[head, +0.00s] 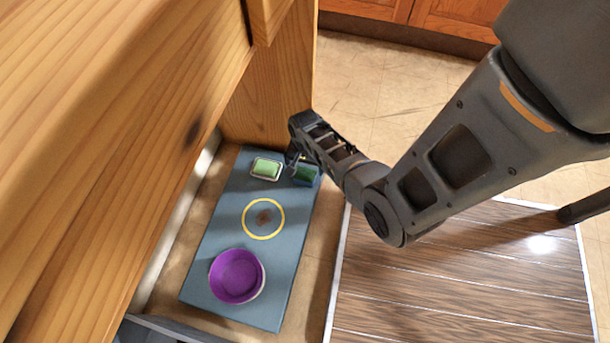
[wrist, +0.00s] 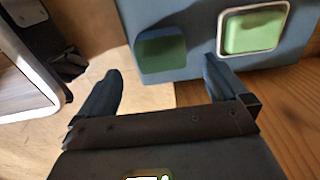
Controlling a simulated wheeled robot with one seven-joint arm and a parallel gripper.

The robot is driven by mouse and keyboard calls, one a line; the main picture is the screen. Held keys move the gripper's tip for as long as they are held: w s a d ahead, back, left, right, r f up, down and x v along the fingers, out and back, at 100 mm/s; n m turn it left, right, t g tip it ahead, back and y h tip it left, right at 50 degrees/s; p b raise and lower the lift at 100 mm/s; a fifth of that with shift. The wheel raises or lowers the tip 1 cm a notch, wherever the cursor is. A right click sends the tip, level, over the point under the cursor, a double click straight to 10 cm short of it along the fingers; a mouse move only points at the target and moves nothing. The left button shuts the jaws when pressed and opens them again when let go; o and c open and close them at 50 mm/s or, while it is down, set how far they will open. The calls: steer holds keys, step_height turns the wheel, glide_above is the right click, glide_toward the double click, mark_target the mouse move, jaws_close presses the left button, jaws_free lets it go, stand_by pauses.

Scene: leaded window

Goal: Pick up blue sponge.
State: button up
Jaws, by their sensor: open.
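A small block with a dark green top and bluish teal side (head: 305,175), the only sponge-like thing near blue, sits at the far right corner of a blue-grey board (head: 215,230). In the wrist view the block (wrist: 160,52) lies just beyond the fingertips, between their lines. My gripper (head: 293,157) is beside the block in the head view, and my arm's end hides part of that area. In the wrist view my gripper (wrist: 163,70) is open with nothing between its fingers. The right fingertip overlaps the board's edge. I cannot tell its height above the board.
A light green pad in a white-rimmed dish (head: 266,169) lies left of the block. A yellow ring (head: 264,219) around a brown stain and a purple bowl (head: 237,276) are nearer on the board. A wooden panel (head: 265,100) stands close behind.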

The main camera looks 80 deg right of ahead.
mark_target(305, 174)
steer(key=shift+f+b, duration=2)
steer(key=shift+f, duration=1.1)
steer(key=c, duration=0.9)
steer(key=shift+r, duration=0.1)
steer(key=shift+c, duration=0.2)
steer(key=shift+w+r+p, duration=0.1)
steer(key=shift+r+p, duration=0.45)
step_height(305, 174, up, 4)
steer(key=p, duration=0.2)
steer(key=shift+d+p, duration=0.15)
steer(key=shift+p, duration=0.25)
steer(key=s+d+r+p, duration=0.4)
steer(key=s+d, duration=0.3)
steer(key=s, duration=0.2)
steer(key=shift+d+r, duration=0.2)
steer(key=shift+r, duration=0.7)
